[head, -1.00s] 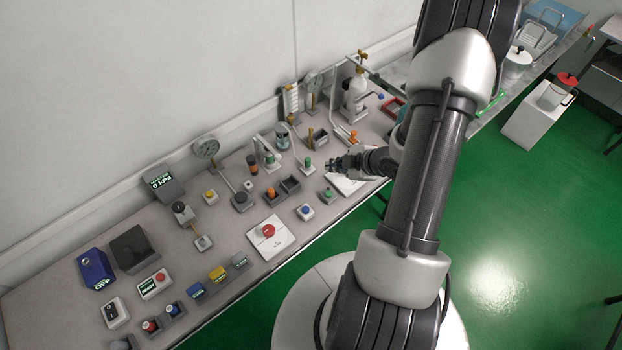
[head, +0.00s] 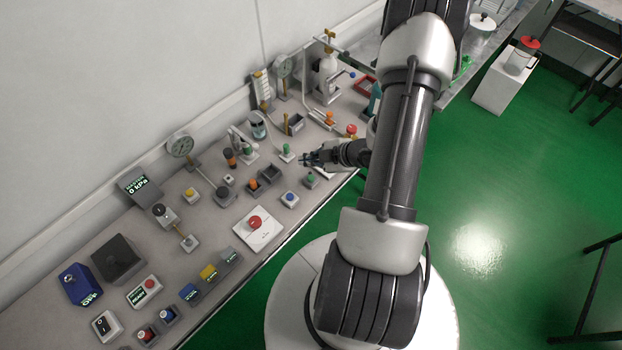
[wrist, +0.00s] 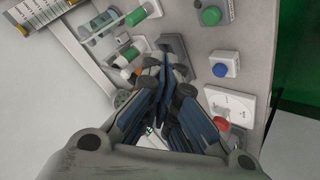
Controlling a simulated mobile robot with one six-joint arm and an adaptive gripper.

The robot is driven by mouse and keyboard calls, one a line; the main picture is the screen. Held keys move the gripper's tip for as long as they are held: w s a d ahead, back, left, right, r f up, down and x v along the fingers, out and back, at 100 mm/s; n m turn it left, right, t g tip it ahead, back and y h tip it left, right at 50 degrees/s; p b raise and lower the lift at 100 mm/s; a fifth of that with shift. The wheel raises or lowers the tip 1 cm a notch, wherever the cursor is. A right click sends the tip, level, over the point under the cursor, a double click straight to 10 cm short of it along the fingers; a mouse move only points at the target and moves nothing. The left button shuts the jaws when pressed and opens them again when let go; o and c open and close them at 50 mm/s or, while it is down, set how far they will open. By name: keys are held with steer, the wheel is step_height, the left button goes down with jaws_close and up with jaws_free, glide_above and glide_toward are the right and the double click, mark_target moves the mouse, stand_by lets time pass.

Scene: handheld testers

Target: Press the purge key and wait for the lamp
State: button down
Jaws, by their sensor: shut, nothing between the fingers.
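My gripper (head: 303,158) is shut and empty above the bench, just behind a small green button (head: 310,180) in the head view. In the wrist view my gripper (wrist: 163,72) points at the bench among the keys. A blue button (wrist: 220,70) on a white block lies to its right, and it also shows in the head view (head: 290,197). A green button (wrist: 211,15) is at the top of the wrist view.
The bench (head: 215,235) is crowded with small testers. A yellow button (head: 191,193), a round gauge (head: 181,145), a kPa display (head: 139,187) and a blue box (head: 80,284) stand to the left.

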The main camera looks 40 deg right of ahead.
mark_target(310, 180)
step_height(310, 180, down, 6)
steer(key=b, duration=0.4)
steer(key=shift+f+b, duration=0.25)
steer(key=shift+b, duration=0.05)
stand_by(0.9)
steer(key=shift+f+b, duration=0.4)
steer(key=shift+f, duration=0.05)
steer(key=shift+f+b, duration=0.4)
steer(key=shift+f, duration=0.05)
stand_by(0.5)
steer(key=shift+r, duration=0.1)
steer(key=shift+r+p, duration=0.7)
steer(key=shift+r, duration=0.1)
steer(key=shift+r+p, duration=2)
steer(key=shift+r, duration=0.5)
